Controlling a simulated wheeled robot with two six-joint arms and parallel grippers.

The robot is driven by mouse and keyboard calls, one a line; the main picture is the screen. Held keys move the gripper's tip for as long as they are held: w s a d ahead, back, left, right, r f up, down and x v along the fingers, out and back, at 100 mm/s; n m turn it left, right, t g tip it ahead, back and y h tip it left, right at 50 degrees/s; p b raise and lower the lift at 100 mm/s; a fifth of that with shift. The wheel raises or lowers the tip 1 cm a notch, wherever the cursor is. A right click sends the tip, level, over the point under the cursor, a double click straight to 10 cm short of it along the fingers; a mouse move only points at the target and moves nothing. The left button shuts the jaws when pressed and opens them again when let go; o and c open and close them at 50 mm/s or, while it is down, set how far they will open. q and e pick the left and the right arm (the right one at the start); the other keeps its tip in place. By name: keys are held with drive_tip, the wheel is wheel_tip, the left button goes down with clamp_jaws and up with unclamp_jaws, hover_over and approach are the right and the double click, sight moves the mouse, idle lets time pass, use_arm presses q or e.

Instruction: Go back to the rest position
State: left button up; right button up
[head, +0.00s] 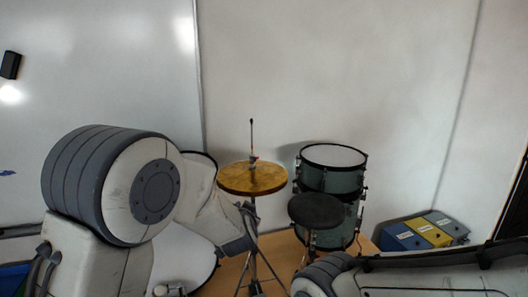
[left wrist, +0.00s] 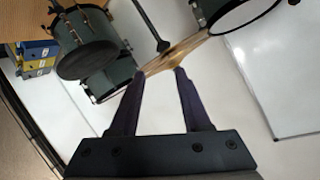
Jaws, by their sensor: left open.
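My left gripper (left wrist: 160,72) is open, with its two dark fingers spread apart and nothing held between them. In the left wrist view the edge of the brass cymbal (left wrist: 172,56) appears just beyond the fingertips; I cannot tell whether they touch. In the head view the cymbals (head: 252,179) sit level on their stand, and my left arm reaches in from the left, largely hiding its gripper. My right arm crosses the lower right corner of the head view, but its gripper is out of view.
A round black stool seat (head: 316,210) stands before green-grey drums (head: 333,180). A large white-headed drum (head: 205,262) is partly behind my left arm. Blue, yellow and grey boxes (head: 428,234) stand at right by the wall. A whiteboard (head: 100,60) covers the back left.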

use_arm(q)
drive_tip(key=s+a+f+n+g, duration=0.2)
drive_tip(key=s+a+f+g, duration=0.15)
drive_tip(key=s, duration=0.55)
drive_tip(key=s+a+f+n+g, duration=0.25)
drive_tip(key=s+a+g, duration=0.2)
drive_tip(key=s, duration=0.35)
drive_tip(key=s+a+f+n+g, duration=0.1)
drive_tip(key=s+a+f+g, duration=0.3)
drive_tip(key=s, duration=0.5)
drive_tip(key=s+d+f+m+g+h+b, duration=0.1)
drive_tip(key=s+d+f+m+b, duration=0.6)
drive_tip(key=s+d+f+b, duration=0.5)
drive_tip(key=s+f+b, duration=0.1)
drive_tip(key=s+b, duration=0.1)
drive_tip(key=b, duration=0.5)
drive_tip(key=shift+s+d+f+g, duration=0.3)
drive_tip(key=shift+s+f, duration=0.1)
